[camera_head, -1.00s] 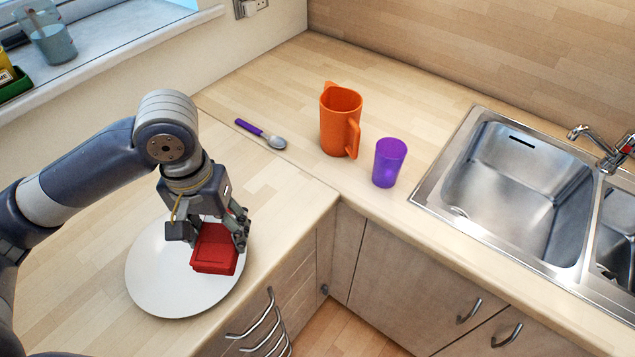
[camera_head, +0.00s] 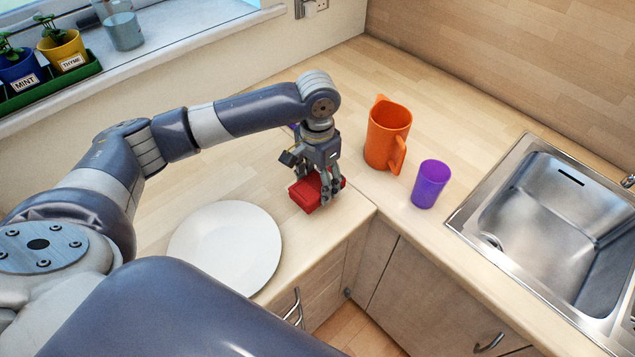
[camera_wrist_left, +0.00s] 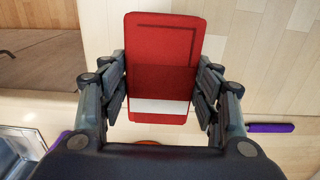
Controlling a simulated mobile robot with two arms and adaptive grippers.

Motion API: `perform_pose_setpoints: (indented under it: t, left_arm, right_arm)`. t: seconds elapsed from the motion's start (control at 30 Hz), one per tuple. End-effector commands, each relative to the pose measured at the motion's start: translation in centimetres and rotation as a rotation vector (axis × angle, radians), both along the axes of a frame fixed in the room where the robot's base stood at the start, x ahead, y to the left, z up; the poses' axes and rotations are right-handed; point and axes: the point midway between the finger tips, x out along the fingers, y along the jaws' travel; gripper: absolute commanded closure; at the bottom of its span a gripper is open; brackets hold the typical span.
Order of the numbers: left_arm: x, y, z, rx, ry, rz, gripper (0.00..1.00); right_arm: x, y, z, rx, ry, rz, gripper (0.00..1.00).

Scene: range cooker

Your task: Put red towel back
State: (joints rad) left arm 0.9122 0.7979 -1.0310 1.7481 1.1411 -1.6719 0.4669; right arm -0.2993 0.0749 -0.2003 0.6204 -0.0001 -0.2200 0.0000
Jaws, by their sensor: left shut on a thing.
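The folded red towel (camera_head: 304,197) is held between the fingers of my left gripper (camera_head: 320,186), at the counter corner to the right of the white plate. In the left wrist view the towel (camera_wrist_left: 160,50) lies between both fingers of the gripper (camera_wrist_left: 162,88), one on each side. I cannot tell whether the towel touches the wooden counter. My right gripper is not in view.
The empty white plate (camera_head: 225,250) lies on the counter (camera_head: 195,175). An orange jug (camera_head: 386,138) and a purple cup (camera_head: 430,184) stand right of my gripper, before the sink (camera_head: 565,215). A purple spoon handle (camera_wrist_left: 270,128) shows in the wrist view.

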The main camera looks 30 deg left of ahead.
Motion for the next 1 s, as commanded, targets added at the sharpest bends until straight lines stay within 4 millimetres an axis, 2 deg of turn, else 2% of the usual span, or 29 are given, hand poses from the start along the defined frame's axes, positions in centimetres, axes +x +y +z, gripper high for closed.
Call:
perform_pose_setpoints:
  t: [0.17,0.43,0.8,0.83,0.9,1.0]
  left_arm:
    - [0.9,0.5,-0.3,0.0,0.001,0.0,0.61]
    - [0.8,0.5,-3.4,0.001,0.0,0.0,0.61]
    - [0.8,0.5,-3.9,0.0,0.001,0.0,0.61]
    - [0.8,0.5,-3.9,0.0,0.0,0.0,0.38]
    - [0.8,0.5,-3.9,0.0,0.0,0.0,0.22]
    - [0.8,0.5,-3.9,0.001,0.0,0.0,0.22]
  right_arm:
    - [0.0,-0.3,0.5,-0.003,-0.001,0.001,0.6]
    - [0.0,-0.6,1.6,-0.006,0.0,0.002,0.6]
    - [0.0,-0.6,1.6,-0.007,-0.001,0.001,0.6]
    - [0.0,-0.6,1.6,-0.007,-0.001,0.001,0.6]
    - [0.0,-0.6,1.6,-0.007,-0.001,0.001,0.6]
    - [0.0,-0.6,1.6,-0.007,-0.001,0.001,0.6]
